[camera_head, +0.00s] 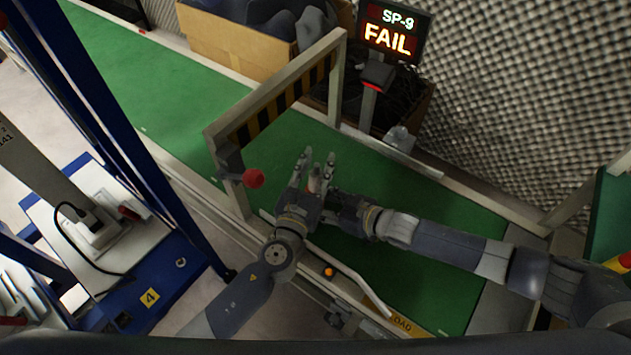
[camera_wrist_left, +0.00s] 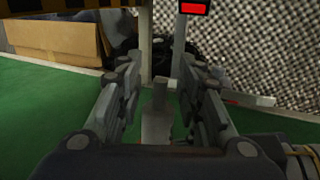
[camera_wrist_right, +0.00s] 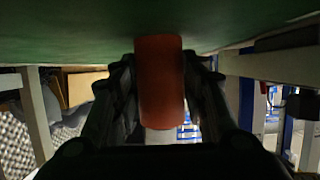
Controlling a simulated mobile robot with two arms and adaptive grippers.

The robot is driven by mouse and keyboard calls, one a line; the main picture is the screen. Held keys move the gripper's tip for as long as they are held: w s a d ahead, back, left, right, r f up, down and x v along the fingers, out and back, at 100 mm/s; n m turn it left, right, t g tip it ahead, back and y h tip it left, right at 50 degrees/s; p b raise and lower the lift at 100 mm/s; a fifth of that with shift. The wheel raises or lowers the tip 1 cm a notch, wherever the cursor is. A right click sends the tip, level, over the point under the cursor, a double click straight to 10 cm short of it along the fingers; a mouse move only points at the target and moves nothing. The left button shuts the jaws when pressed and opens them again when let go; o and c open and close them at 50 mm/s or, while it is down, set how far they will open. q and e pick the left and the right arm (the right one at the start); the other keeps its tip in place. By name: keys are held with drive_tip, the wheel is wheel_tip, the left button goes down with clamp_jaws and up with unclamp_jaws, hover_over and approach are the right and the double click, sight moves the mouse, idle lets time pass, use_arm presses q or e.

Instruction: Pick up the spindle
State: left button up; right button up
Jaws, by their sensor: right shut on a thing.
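The spindle (camera_head: 314,184) is mostly hidden between my two grippers above the green belt. In the right wrist view it has a red-orange cylindrical part (camera_wrist_right: 160,85) and a pale end, upright between the fingers. My right gripper (camera_wrist_right: 160,100) is shut on it; in the head view this gripper (camera_head: 325,200) reaches in from the right. My left gripper (camera_head: 318,160) is open, its fingers pointing away from me beside the right gripper. In the left wrist view a grey metal part (camera_wrist_left: 157,125), seemingly of the spindle, shows between the left fingers (camera_wrist_left: 160,90), with gaps on both sides.
A striped gate (camera_head: 285,100) with a red knob (camera_head: 253,178) spans the green belt (camera_head: 170,100) just left of my grippers. A screen (camera_head: 390,35) reads "SP-9 FAIL". A cardboard box (camera_head: 230,45) stands behind the belt. A blue-framed station (camera_head: 130,140) is at left.

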use_arm(q)
drive_tip(key=shift+c, duration=0.3)
clamp_jaws()
drive_tip(key=shift+r, duration=0.1)
drive_tip(key=shift+r, duration=0.5)
drive_tip(key=r, duration=0.5)
drive_tip(key=shift+s+a+r, duration=0.15)
drive_tip(key=shift+s+r, duration=0.2)
drive_tip(key=shift+r, duration=0.05)
drive_tip(key=v, duration=1.7)
drive_tip(key=shift+s+r, duration=0.1)
use_arm(e)
drive_tip(key=o, duration=1.2)
